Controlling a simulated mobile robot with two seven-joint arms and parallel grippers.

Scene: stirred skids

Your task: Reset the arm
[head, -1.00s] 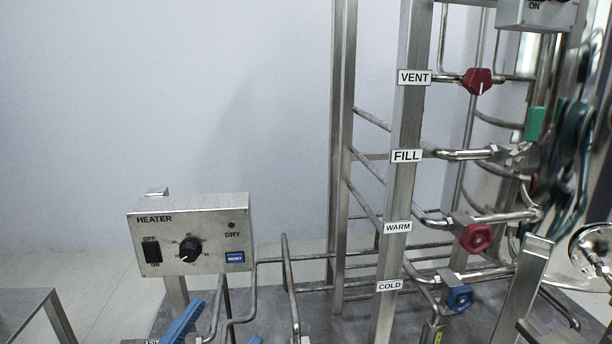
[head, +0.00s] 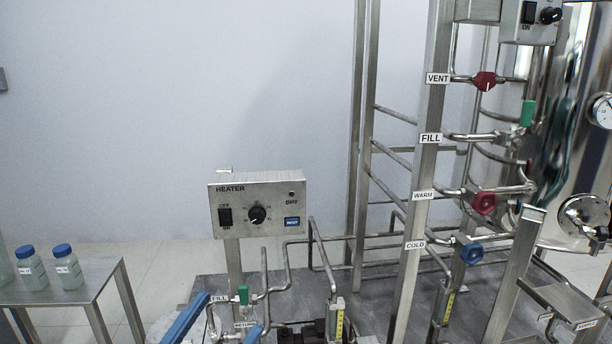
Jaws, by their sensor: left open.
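My left gripper (head: 231,312) shows at the bottom edge, left of centre. Its two blue fingers stand well apart, with nothing seen held between them. The fingertips overlap the view of the low pipes below the heater box (head: 257,205), and I cannot tell the depth gap. The rest of my left arm is out of view. My right gripper does not show.
The pipe skid has vent (head: 484,81), warm (head: 483,203) and cold (head: 469,253) valve knobs on its right side. A small green valve handle (head: 243,295) is near the left fingers. A side table (head: 95,275) holds blue-capped bottles (head: 68,268). Open floor lies behind.

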